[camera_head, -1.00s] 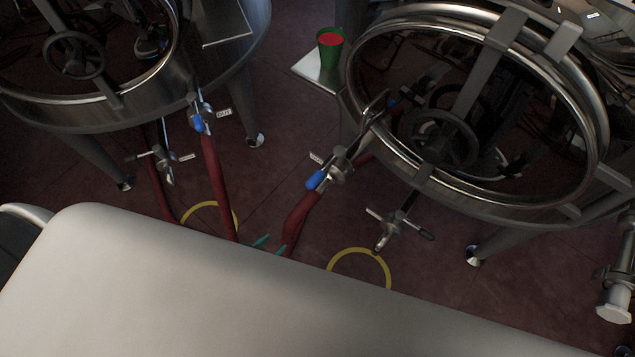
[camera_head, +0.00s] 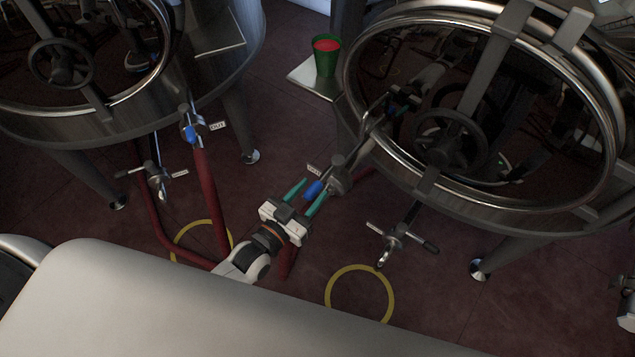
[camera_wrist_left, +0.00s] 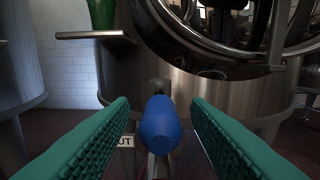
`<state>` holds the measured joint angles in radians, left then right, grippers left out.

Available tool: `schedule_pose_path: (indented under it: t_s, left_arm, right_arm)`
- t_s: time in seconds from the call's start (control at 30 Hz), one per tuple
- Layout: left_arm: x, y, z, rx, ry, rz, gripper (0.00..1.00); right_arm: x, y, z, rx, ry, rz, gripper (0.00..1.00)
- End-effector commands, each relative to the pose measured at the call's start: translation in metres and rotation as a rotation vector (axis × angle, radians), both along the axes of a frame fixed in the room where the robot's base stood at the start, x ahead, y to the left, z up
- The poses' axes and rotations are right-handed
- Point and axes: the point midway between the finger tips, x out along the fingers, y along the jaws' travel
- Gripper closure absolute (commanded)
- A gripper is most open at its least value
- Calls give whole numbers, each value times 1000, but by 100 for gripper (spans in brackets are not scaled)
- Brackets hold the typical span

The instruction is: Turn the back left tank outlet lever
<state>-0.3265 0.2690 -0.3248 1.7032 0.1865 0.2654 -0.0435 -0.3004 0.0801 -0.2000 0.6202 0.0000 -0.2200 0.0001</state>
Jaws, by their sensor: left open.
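The right-hand tank's outlet valve (camera_head: 340,177) has a blue lever (camera_head: 313,189), and a red hose hangs below it. My left gripper (camera_head: 306,194) is open, with its green fingers on either side of this blue lever. In the left wrist view, the blue lever (camera_wrist_left: 159,124) stands between the two open fingers (camera_wrist_left: 160,128), with a gap visible on both sides. The left-hand tank also has an outlet valve with a blue lever (camera_head: 191,134), apart from my gripper.
A green cup with red contents (camera_head: 326,57) stands on a small shelf (camera_head: 312,80) beside the right-hand tank. Yellow rings (camera_head: 361,268) lie on the dark red floor. Smaller T-handled valves (camera_head: 393,243) hang below both tanks. Red hoses (camera_head: 212,200) run across the floor area.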

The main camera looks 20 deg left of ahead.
Motion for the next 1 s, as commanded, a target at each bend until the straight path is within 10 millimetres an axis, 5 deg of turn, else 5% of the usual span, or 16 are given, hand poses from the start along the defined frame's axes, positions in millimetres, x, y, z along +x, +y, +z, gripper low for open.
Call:
schedule_pose_path:
  t_s: [0.23, 0.57, 0.87, 1.0]
  left_arm:
    - [28, -10, 0, 0, 0, 0, 57]
    - [32, -12, -1, 1, 2, 0, 57]
    - [31, -12, -1, 1, 2, 0, 100]
    - [31, -11, -1, 1, 2, 0, 100]
  right_arm:
    - [0, 0, 0, 0, 0, 0, 64]
    - [0, 0, 0, 0, 0, 0, 64]
    - [0, 0, 0, 0, 0, 0, 64]
    - [0, 0, 0, 0, 0, 0, 64]
